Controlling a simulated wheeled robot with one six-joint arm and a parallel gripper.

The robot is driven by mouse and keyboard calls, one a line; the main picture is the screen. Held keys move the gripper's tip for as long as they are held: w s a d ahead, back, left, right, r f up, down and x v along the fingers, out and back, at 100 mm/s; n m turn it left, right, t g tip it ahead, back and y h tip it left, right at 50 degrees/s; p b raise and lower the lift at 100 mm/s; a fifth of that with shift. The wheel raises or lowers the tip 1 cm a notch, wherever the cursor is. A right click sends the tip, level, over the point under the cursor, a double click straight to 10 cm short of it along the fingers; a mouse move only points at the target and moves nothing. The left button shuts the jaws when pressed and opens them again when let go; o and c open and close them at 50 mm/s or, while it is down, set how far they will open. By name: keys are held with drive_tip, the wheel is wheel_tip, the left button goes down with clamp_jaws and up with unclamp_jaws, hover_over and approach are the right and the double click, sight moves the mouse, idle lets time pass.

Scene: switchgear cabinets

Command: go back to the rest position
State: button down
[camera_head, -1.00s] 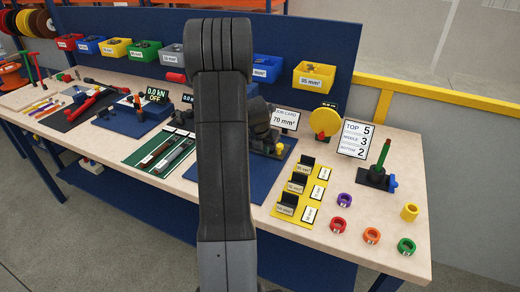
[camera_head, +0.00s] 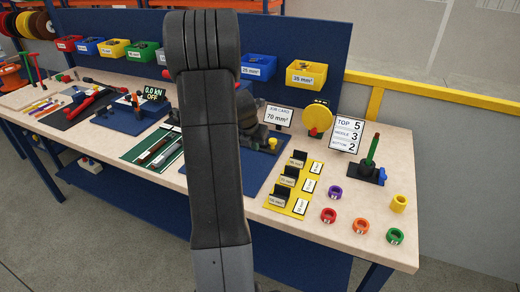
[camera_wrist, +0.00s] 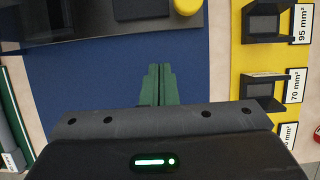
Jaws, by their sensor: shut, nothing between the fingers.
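My gripper (camera_wrist: 158,85) shows in the wrist view with its two green-grey fingers together and nothing between them. It points over the blue mat (camera_wrist: 90,90) on the workbench and touches nothing that I can see. In the head view my arm stands upright in the middle of the picture and hides part of the bench; the gripper itself is hidden behind it there.
A yellow board (camera_head: 296,188) with black holders lies right of the mat. Coloured rings, including a purple one (camera_head: 335,192), a sign (camera_head: 347,134) and a green post (camera_head: 372,150) stand further right. Bins (camera_head: 312,74) line the back panel. Floor at right is clear.

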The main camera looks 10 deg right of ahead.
drive_tip(key=v, duration=0.6)
drive_tip(key=shift+a+r, duration=0.3)
drive_tip(key=shift+w+f, duration=0.15)
